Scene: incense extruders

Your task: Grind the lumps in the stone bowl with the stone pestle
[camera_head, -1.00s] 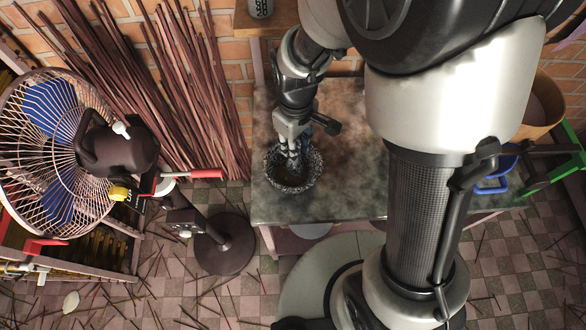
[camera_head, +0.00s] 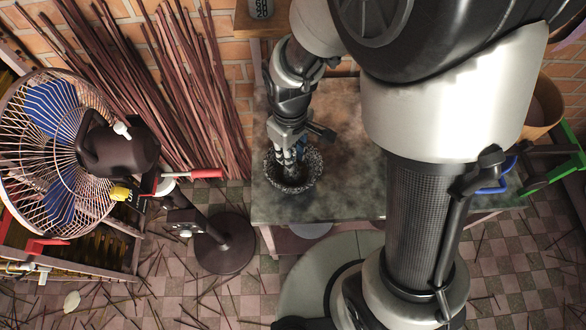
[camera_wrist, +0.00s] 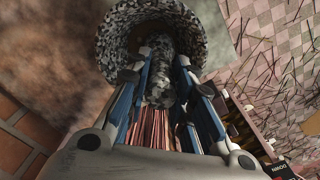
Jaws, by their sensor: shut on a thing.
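The speckled grey stone bowl (camera_head: 313,181) stands at the left front of the dark table. It also shows at the top of the wrist view (camera_wrist: 108,42). My gripper (camera_head: 288,163) is above and partly inside the bowl. In the wrist view my gripper (camera_wrist: 166,75) is shut on the speckled stone pestle (camera_wrist: 162,58), with a finger on each side of it. The pestle reaches down into the bowl. Its lower end and the bowl's contents are mostly hidden; I cannot make out the lumps.
The table (camera_head: 345,190) is bare to the right of the bowl. A caged fan (camera_head: 50,150) on a stand (camera_head: 224,243) is to the left. Bundled dark sticks (camera_head: 190,90) lean on the brick wall. A blue handled item (camera_head: 492,189) and a tan bowl (camera_head: 546,105) are at right.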

